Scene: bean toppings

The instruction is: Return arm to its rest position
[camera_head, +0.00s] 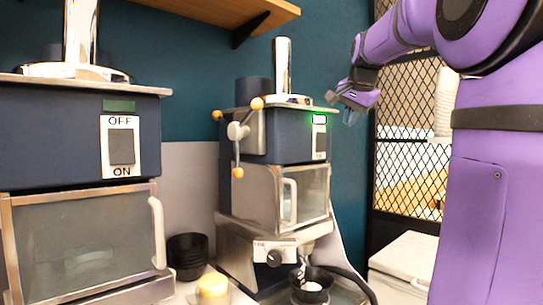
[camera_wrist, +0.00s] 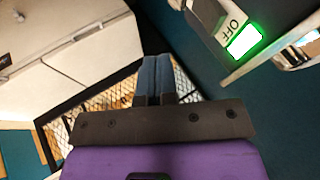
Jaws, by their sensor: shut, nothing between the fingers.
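My gripper (camera_head: 352,114) hangs at the end of my purple arm, to the right of the top of the right-hand blue machine (camera_head: 262,135). In the wrist view the two blue fingers of the gripper (camera_wrist: 155,68) lie together, shut with nothing between them. In that view they point towards a black mesh panel and the blue wall, apart from the machine. The machine's switch (camera_head: 319,143) is partly seen side-on, with a green-lit display (camera_head: 320,118) above it. In the wrist view the lit display (camera_wrist: 245,42) glows beside the "OFF" label.
A similar machine (camera_head: 80,140) stands at left. A stack of black bowls (camera_head: 187,252) and a yellow-topped item (camera_head: 212,288) sit between the machines. A black bowl (camera_head: 318,279) with something white stands under the right machine. A wooden shelf (camera_head: 222,12) hangs above; a mesh panel (camera_head: 408,100) stands behind my arm.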

